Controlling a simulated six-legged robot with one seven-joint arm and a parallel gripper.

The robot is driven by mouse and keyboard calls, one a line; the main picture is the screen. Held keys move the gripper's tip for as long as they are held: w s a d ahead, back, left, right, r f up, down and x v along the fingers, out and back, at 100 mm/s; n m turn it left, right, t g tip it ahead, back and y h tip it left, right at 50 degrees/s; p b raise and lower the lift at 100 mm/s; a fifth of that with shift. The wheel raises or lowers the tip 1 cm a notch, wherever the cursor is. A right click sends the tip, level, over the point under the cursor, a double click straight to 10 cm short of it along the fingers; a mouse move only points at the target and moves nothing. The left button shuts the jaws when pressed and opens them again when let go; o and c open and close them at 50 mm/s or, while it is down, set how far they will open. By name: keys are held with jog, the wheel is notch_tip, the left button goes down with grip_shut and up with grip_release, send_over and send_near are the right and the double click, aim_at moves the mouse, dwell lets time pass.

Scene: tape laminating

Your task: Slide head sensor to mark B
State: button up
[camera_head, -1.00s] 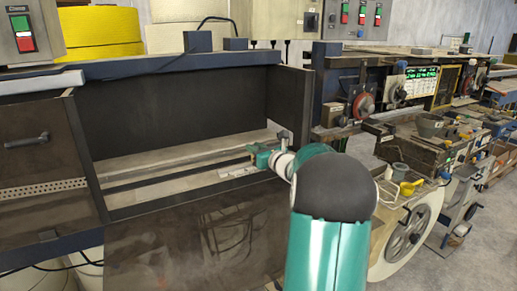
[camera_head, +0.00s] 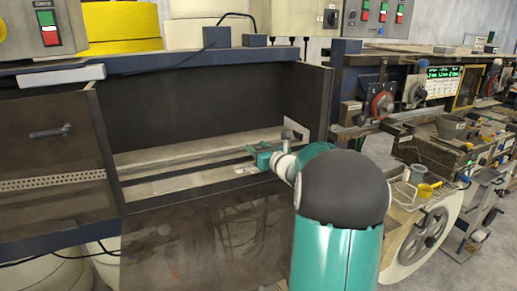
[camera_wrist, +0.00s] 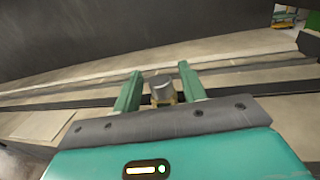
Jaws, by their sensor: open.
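My gripper (camera_head: 262,155) reaches into the open bay of the dark machine, near its right end. In the wrist view its two green fingers (camera_wrist: 160,76) are open. A small grey cylinder on a brass-coloured base (camera_wrist: 162,90), which looks like the head sensor, sits between them with a gap on each side. Long dark rails (camera_wrist: 255,77) run across the bay floor beneath it. In the head view my gripper and arm hide the sensor. No readable mark B shows in either view.
The bay has a dark back wall (camera_head: 220,98) and a right side wall (camera_head: 318,100). A pale plate (camera_wrist: 38,124) lies left of my gripper in the wrist view. The rails look clear to the left.

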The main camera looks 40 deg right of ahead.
jog(key=s, duration=0.4)
jog(key=s+a, duration=0.1)
jog(key=s, duration=0.3)
jog(key=s+a, duration=0.1)
jog(key=s, duration=0.4)
jog(key=shift+s, duration=0.35)
